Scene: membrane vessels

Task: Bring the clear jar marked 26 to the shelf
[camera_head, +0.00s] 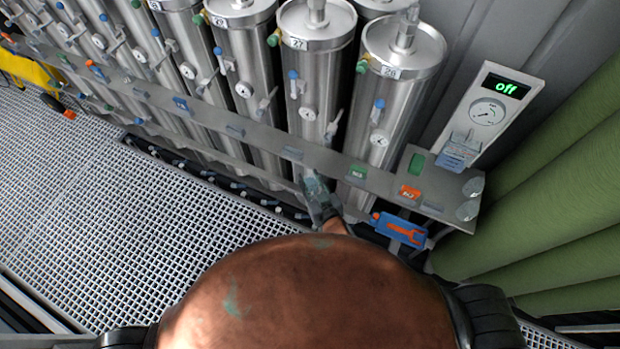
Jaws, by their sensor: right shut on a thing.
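My right gripper (321,204) reaches out past the brown dome of my own body to the front edge of the narrow grey shelf (265,142). It is shut on a small pale thing that looks partly see-through. At this size I cannot make out its outline or any number on it. I cannot read a mark on either. My left gripper is not in view.
Tall steel vessels, one marked 27 (318,75), stand in a row behind the shelf. Small coloured items sit along it, with a blue-and-orange tool (398,230) at its front. A gauge panel reads "off" (490,112). Grated floor (130,215) lies open at left.

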